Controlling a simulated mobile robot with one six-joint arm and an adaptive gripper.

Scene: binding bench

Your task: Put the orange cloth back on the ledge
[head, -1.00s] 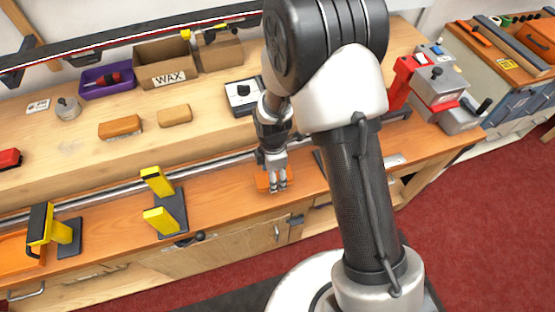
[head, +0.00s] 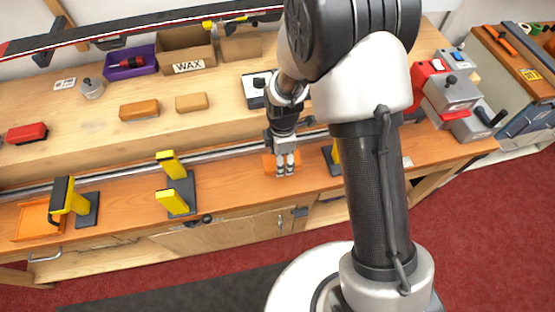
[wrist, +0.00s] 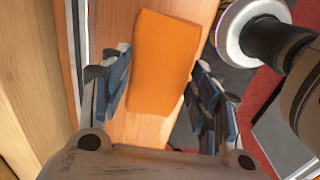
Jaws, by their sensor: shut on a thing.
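The orange cloth (head: 269,164) is a small flat-looking block at the front strip of the bench. In the wrist view the cloth (wrist: 162,60) lies lengthwise between my two fingers. My gripper (head: 286,170) points down over the cloth and is shut on it; the gripper also shows in the wrist view (wrist: 160,88). I cannot tell whether the cloth touches the wood or hangs just above it. The lower front strip (head: 235,190) runs along the bench below a metal rail. I cannot tell which surface is the ledge.
A yellow-and-black clamp (head: 180,195) stands left of my gripper, and another (head: 75,200) is farther left beside an orange tray (head: 30,222). Part of a yellow-and-black piece (head: 334,155) shows to the right. Brushes, bins and a WAX box (head: 185,50) sit on the raised top.

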